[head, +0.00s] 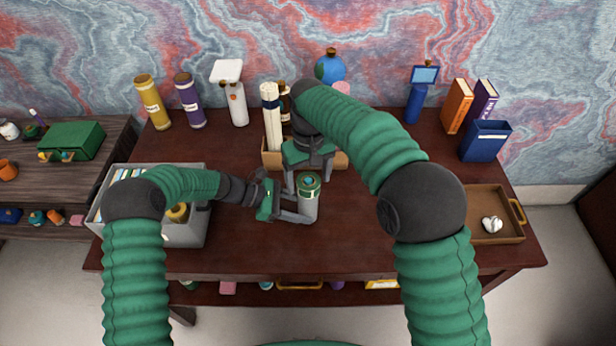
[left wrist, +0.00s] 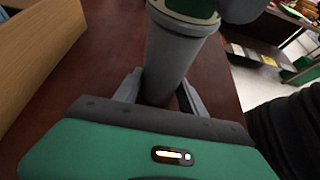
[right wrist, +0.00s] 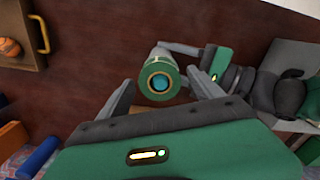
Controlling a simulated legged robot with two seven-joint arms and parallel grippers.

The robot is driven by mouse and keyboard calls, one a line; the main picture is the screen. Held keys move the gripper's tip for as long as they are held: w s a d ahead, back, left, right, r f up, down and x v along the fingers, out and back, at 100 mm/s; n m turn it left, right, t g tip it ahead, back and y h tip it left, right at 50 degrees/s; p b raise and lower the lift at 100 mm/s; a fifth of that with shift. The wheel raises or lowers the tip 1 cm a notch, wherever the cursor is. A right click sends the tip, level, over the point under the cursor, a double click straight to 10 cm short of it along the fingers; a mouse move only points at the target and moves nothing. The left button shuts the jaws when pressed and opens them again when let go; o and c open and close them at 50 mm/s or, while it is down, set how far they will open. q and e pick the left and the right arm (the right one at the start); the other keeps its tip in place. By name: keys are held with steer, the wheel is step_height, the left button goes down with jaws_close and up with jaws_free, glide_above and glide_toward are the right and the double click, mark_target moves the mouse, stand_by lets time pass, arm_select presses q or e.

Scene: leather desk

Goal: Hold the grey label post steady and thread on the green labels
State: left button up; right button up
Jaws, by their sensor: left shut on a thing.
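The grey label post (head: 308,208) stands upright near the middle of the desk, with green at its top. My left gripper (head: 300,203) is shut on the post's side, low down; the left wrist view shows its fingers on both sides of the grey post (left wrist: 172,55). A green label (head: 309,181) sits around the top of the post; the right wrist view shows it as a green ring (right wrist: 147,82) around a blue-green centre. My right gripper (head: 308,172) points down above the post, its fingers open and apart on either side of the top. I cannot tell how many labels are on.
A wooden holder (head: 270,160) with white rolls stands just behind the post. A grey bin (head: 185,234) is at the left, and a wooden tray (head: 490,200) with a white object is at the right. Bottles and books line the back. Desk right of the post is clear.

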step_height(320, 180, up, 12)
stand_by(0.6)
steer(key=shift+a, duration=0.1)
arm_select(q)
steer(key=o, duration=1)
steer(key=shift+o, duration=0.2)
arm_select(e)
steer(key=shift+w, duration=0.1)
